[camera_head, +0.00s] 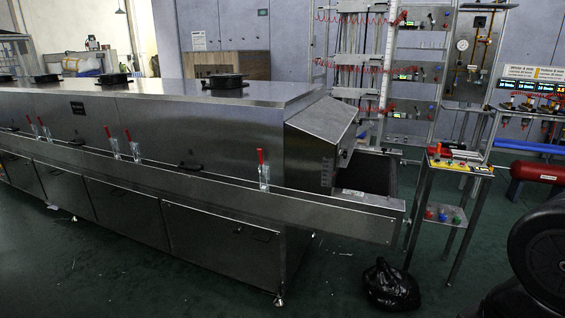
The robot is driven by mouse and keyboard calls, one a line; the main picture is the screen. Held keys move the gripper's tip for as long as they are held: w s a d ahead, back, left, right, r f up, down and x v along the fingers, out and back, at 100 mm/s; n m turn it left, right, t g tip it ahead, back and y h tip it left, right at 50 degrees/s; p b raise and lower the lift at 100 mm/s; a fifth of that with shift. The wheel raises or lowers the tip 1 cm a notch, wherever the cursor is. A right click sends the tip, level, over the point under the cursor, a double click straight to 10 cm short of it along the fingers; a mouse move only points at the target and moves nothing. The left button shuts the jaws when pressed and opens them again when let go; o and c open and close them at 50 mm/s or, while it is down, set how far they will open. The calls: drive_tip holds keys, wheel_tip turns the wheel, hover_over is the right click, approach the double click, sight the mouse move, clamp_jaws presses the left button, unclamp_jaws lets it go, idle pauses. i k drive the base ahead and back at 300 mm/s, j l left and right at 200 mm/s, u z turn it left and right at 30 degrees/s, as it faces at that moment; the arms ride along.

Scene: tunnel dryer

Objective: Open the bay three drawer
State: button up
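A long steel tunnel dryer (215,150) runs from the left edge to the middle of the view. Below its side rail, its lower front has a row of steel panels or drawer fronts. The rightmost front (215,255) is the largest in view and has a dark handle (255,236) near its upper right. A second front (125,212) is to its left, and a third front (66,190) is further left. All look flush and closed. I cannot read which one is bay three. My gripper is not in view.
A black bag (390,287) lies on the green floor right of the dryer's end. Red-handled levers (263,172) stick up along the rail (330,215). The floor in front of the panels looks mostly clear.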

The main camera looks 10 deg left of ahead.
sight(137, 214)
drive_tip(key=i+j+u, duration=0.25)
drive_tip(key=i+u, duration=0.6)
drive_tip(key=i+l+u, duration=0.1)
drive_tip(key=i+u, duration=0.35)
drive_tip(key=i, duration=0.2)
drive_tip(key=i+l+u, duration=0.3)
drive_tip(key=i+u, duration=0.15)
drive_tip(key=i+j+u, duration=0.2)
drive_tip(key=i+u, duration=0.2)
drive_tip(key=i, duration=0.6)
drive_tip(key=i+l+u, duration=0.1)
drive_tip(key=i+u, duration=0.25)
drive_tip(key=i, duration=0.65)
drive_tip(key=i+j+z, duration=0.1)
drive_tip(key=i+z, duration=0.15)
drive_tip(key=i, duration=0.3)
drive_tip(key=i+j+z, duration=0.25)
drive_tip(key=i, duration=0.25)
drive_tip(key=l, duration=0.1)
